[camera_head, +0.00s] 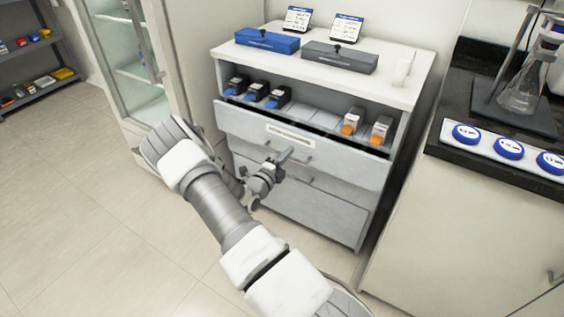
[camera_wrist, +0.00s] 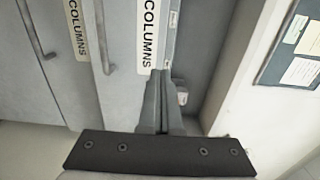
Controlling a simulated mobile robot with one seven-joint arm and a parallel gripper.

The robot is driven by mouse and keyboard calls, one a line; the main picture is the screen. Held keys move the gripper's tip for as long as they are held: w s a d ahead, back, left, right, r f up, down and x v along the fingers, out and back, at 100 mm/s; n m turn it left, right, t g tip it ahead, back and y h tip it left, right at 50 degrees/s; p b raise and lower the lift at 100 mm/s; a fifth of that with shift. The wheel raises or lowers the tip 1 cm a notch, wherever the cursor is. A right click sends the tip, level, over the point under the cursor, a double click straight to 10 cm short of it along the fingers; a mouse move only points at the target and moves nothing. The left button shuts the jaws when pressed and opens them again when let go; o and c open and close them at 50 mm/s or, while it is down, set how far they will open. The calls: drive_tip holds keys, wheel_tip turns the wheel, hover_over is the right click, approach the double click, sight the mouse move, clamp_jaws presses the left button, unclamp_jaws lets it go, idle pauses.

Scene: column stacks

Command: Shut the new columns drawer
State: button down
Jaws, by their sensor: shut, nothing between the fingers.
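The top drawer (camera_head: 290,133) of the grey cabinet stands pulled out, with its inside showing. Its front carries a white label, and in the wrist view the label (camera_wrist: 150,38) reads "COLUMNS"; any word before that is cut off. Black boxes with blue ends (camera_head: 255,92) stand at the drawer's left, and grey boxes with orange ends (camera_head: 352,121) at its right. My gripper (camera_head: 287,155) is in front of the cabinet, close to the upper drawer front. In the wrist view my gripper (camera_wrist: 160,78) is shut and empty beside the labelled front; contact cannot be told.
Lower drawers (camera_head: 310,208) look closed. The cabinet top holds a blue case (camera_head: 267,41), a grey case (camera_head: 340,57) and two small signs. A dark-topped bench (camera_head: 505,125) with glassware stands at the right. The floor (camera_head: 90,210) at the left is clear.

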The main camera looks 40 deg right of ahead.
sight(304, 135)
drive_tip(key=b+x, duration=0.2)
drive_tip(key=x, duration=0.5)
drive_tip(key=shift+d+f, duration=0.1)
drive_tip(key=shift+w+d, duration=0.25)
drive_tip(key=shift+d, duration=0.1)
